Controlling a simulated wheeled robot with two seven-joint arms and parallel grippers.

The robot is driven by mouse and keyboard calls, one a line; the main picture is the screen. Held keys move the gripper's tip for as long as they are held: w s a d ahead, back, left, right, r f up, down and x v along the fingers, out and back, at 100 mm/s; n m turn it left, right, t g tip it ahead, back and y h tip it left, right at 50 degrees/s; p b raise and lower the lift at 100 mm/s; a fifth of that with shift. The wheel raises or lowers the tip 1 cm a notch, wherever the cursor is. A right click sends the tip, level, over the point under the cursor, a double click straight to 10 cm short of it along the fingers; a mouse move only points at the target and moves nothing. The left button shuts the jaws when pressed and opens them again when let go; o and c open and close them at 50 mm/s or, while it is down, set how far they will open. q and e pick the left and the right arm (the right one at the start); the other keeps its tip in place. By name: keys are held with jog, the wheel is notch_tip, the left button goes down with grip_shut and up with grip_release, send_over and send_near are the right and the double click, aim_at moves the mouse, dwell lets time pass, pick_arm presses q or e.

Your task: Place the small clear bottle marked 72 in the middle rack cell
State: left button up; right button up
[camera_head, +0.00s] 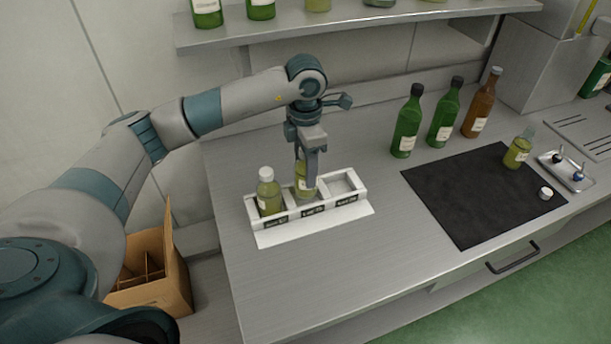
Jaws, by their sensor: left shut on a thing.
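A white rack (351,209) with three cells in a row stands on the steel counter, with dark labels on its front. A small clear bottle (306,188) of yellow-green liquid is in the middle cell, its lower part behind the rack's front wall. My left gripper (307,170) points down over that cell and is shut on this bottle's upper part. The number on the bottle is too small to read. Another small bottle with a white cap (268,192) stands in the left cell. The right cell (343,184) is empty. My right gripper is not in view.
Two green bottles (407,125) and a brown bottle (480,105) stand at the back. A dark mat (470,195) lies right of the rack, with a small uncapped bottle (518,150) and a white cap (545,193). A metal tray (572,178) is beside it. A shelf (300,33) overhangs the back.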

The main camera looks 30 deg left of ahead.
pick_arm(q)
notch_tip(320, 180, down, 3)
jog(key=shift+r+p, duration=0.15)
jog(key=shift+p, duration=0.65)
jog(key=shift+f, duration=0.4)
jog(key=shift+f, duration=0.2)
jog(key=o, duration=1.5)
jog(key=shift+r, duration=0.1)
jog(key=shift+r, duration=0.1)
